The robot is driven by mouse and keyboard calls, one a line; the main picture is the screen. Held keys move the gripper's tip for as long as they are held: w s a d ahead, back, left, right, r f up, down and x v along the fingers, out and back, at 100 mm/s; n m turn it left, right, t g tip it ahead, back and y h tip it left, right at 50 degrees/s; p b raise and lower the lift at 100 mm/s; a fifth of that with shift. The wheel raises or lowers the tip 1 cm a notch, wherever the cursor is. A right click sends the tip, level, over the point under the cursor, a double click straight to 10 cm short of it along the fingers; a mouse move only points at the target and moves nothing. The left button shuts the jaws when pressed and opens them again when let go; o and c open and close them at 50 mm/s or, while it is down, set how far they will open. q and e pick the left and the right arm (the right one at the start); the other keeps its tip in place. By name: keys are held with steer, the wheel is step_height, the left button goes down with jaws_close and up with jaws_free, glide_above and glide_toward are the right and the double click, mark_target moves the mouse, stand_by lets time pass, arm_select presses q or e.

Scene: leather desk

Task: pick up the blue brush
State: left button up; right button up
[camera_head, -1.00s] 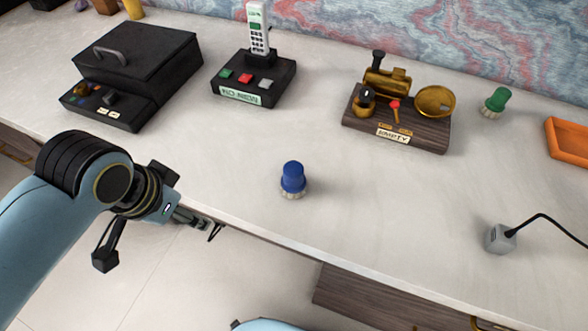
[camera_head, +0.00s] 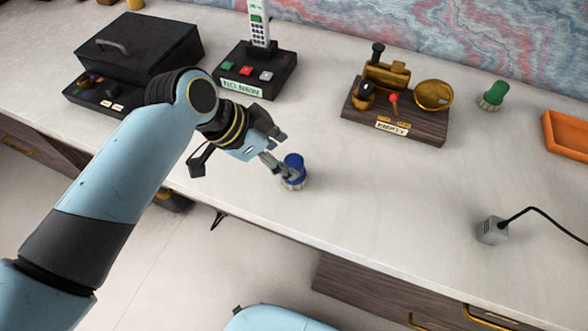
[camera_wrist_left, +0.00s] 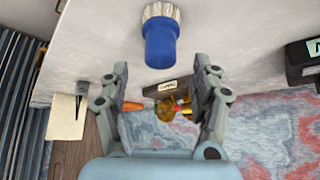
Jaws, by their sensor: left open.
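The blue brush (camera_head: 294,163) stands upright on the light desktop (camera_head: 350,210), near its front edge, with its blue handle up and pale bristles down. It also shows in the left wrist view (camera_wrist_left: 161,42), at the top middle, beyond the fingertips. My left gripper (camera_head: 277,160) is at the brush's left side in the head view, its fingers partly overlapping the brush's left edge. In the left wrist view my left gripper (camera_wrist_left: 160,78) has its two fingers spread wide with nothing between them. Whether a finger touches the brush is unclear. My right gripper is not in view.
A black box (camera_head: 140,50) and a phone base (camera_head: 262,72) stand behind my left arm. A wooden stand with brass parts (camera_head: 395,118), a green brush (camera_head: 494,95), an orange tray (camera_head: 568,135) and a grey plug with a black cord (camera_head: 491,230) lie to the right. The desktop around the brush is clear.

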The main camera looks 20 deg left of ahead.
mark_target(292, 160)
arm_select(q)
steer(key=x, duration=0.5)
steer(key=shift+f, duration=0.1)
jaws_close()
stand_by(0.4)
